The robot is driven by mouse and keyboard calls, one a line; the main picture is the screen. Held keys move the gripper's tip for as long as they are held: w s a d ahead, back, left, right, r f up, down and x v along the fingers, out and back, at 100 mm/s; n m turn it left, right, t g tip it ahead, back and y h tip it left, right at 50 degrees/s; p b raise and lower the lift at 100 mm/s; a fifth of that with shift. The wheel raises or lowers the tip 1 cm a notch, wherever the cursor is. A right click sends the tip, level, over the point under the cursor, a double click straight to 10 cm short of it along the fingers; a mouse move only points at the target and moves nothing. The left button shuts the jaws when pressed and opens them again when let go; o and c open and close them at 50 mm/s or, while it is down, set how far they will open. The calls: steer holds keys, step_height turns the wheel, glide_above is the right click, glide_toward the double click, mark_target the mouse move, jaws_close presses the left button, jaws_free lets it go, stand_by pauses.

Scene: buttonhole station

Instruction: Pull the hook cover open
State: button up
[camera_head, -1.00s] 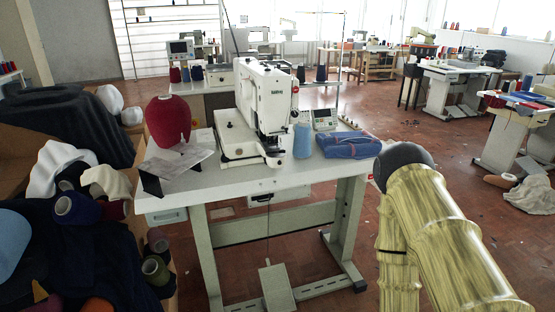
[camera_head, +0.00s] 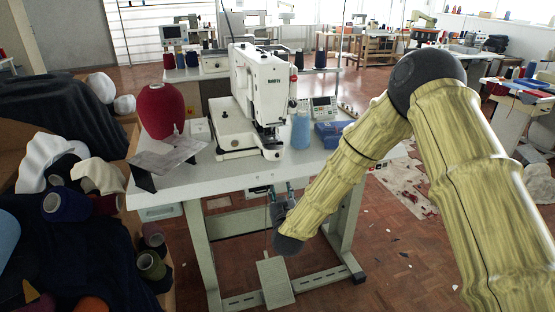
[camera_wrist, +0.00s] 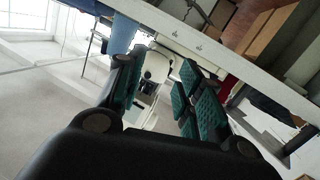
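The white buttonhole sewing machine (camera_head: 262,90) stands upright on the white table (camera_head: 185,185). I cannot clearly pick out the hook cover; the end of the machine's lower arm, below the needle area, is small and dark in the head view. My gripper (camera_head: 281,188) is below and in front of the table's front edge, its fingers pointing up towards that end. In the wrist view my gripper (camera_wrist: 155,68) is open, with green-padded fingers apart and nothing held between them. The white machine (camera_wrist: 157,65) shows beyond the gap, partly hidden by the fingers.
A red cone (camera_head: 160,110) stands left. The table edge (camera_wrist: 225,62) crosses the wrist view. A pedal (camera_head: 275,281) is on the floor below.

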steer(key=t, duration=0.1)
glide_toward(277, 156)
steer(key=shift+h, duration=0.4)
steer(key=w, duration=0.5)
steer(key=w+p, duration=0.1)
steer(key=w, duration=0.2)
steer(key=shift+w+a+f, duration=0.1)
steer(key=shift+a+f, duration=0.05)
steer(key=shift+a, duration=0.15)
jaws_close()
